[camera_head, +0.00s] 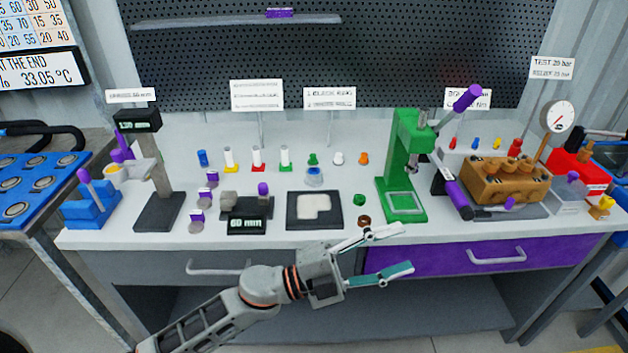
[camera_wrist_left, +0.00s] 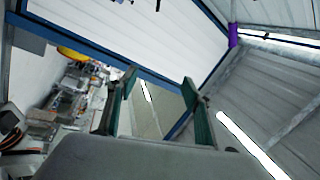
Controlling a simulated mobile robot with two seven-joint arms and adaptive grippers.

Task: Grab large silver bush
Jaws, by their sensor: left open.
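My left gripper (camera_head: 406,249) is open and empty in front of the table's front edge, by the purple drawer, with its fingers pointing right. Its two spread fingers also show in the left wrist view (camera_wrist_left: 159,85), with nothing between them. Silver discs with purple tags (camera_head: 196,227) lie left of the middle. I cannot tell which silver piece is the large bush. The gripper is apart from all of them. My right gripper is not in view.
A green press (camera_head: 405,160) stands right of the middle, with a brown pump block (camera_head: 505,181) beyond it. A tall gauge stand (camera_head: 160,180) stands at the left.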

